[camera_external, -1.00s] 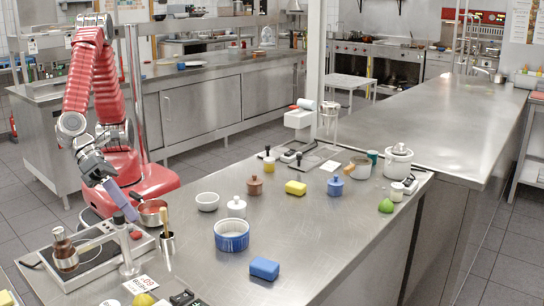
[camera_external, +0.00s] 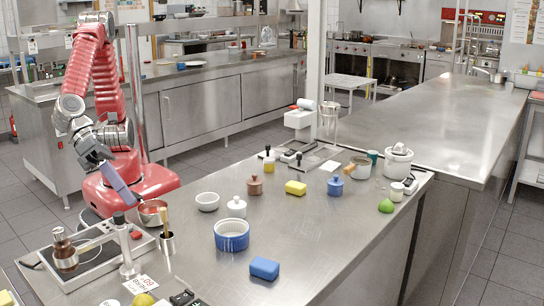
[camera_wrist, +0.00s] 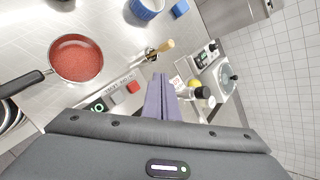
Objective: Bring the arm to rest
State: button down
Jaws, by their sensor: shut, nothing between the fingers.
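My arm stands at the left of the external view, its red upper links raised and its forearm bent down. My gripper (camera_external: 133,204) points down and to the right, close to the red-lined pan (camera_external: 152,212) in that picture. In the wrist view my gripper's purple fingers (camera_wrist: 161,80) lie together, with nothing between them. The pan (camera_wrist: 76,58) shows there to the left of the fingers. Whether the gripper touches anything below it is hard to tell, but it appears to be above the counter.
A blue ramekin (camera_external: 232,235), white bowl (camera_external: 207,202) and blue sponge (camera_external: 265,269) lie further right.

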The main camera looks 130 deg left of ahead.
dwell(0.3)
jog(key=s+f+n, duration=0.1)
jog(key=s+a+f+n+g, duration=0.1)
jog(key=s+a+f+n, duration=0.1)
jog(key=s+n, duration=0.1)
jog(key=shift+g, duration=0.4)
jog(key=s+a+n+g, duration=0.1)
jog(key=s+a+n, duration=0.2)
jog(key=a+n, duration=0.1)
jog(key=s+a+n+g, duration=0.1)
jog(key=s+a+n, duration=0.3)
jog(key=shift+s+a+g, duration=0.15)
jog(key=shift+s+g, duration=0.15)
jog(key=s+a+r+n+h, duration=0.1)
jog(key=s+a+r+n, duration=0.2)
jog(key=s+a+n, duration=0.2)
jog(key=s+a+r+n+t+h, duration=0.1)
jog(key=s+a+r+n, duration=0.2)
jog(key=s+a+n, duration=0.2)
jog(key=a+n, duration=0.2)
jog(key=a, duration=0.2)
jog(key=shift+s+r+n, duration=0.3)
jog(key=shift+s, duration=0.1)
